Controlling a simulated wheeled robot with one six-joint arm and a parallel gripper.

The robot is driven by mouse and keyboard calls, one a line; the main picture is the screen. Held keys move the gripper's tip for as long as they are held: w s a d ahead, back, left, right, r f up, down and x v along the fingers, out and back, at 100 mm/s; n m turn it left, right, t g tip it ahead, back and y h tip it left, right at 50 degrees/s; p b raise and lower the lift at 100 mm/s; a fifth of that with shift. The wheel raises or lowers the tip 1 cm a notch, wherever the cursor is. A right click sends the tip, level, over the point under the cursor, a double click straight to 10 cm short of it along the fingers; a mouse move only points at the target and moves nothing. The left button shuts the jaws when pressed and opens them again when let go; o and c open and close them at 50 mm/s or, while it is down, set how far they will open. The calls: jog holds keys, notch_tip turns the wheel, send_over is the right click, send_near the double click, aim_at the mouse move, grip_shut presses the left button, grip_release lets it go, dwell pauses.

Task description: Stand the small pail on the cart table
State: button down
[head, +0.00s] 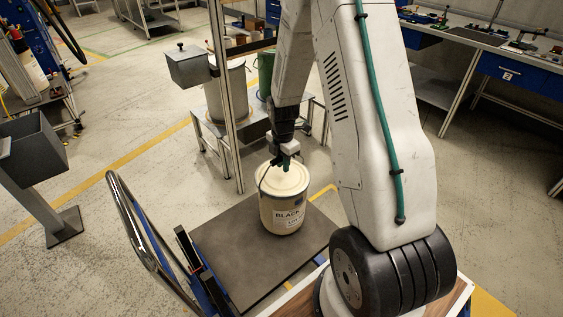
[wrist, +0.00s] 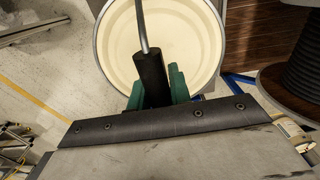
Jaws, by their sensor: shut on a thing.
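The small pail (head: 283,205) is cream-coloured with a pale lid and a label that reads BLACK. In the head view it is upright over the dark top of the cart table (head: 225,262), near its far right part. I cannot tell whether its base touches the top. My gripper (head: 284,163) is above the pail, shut on its wire handle. In the wrist view my gripper's green fingers (wrist: 158,88) close around the handle's black grip (wrist: 150,76). The pail's round lid (wrist: 185,40) fills the upper middle there.
The cart's push handle (head: 140,235) rises at the left. A metal post (head: 226,100) and a low stand with a large drum (head: 226,92) are behind. A grey box on a pedestal (head: 35,150) stands at the left. The cart top's left part is clear.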

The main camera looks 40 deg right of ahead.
jog(key=shift+f, duration=1.25)
jog(key=c, duration=1.3)
grip_release()
notch_tip(320, 180, up, 12)
jog(key=s+a+r+m, duration=0.4)
jog(key=s+a+r, duration=0.1)
jog(key=r, duration=0.3)
jog(key=s+a+r+m, duration=0.4)
jog(key=a+r, duration=0.1)
jog(key=r, duration=0.3)
jog(key=s+a+r+m, duration=0.2)
jog(key=s+m, duration=0.1)
jog(key=s, duration=0.3)
jog(key=s+a+r+m+t, duration=0.1)
jog(key=s+a+r+m, duration=0.1)
jog(key=s+m, duration=0.2)
jog(key=s+a+r+m, duration=0.2)
jog(key=s+a+m, duration=0.1)
jog(key=s, duration=0.5)
jog(key=shift+s+r, duration=0.3)
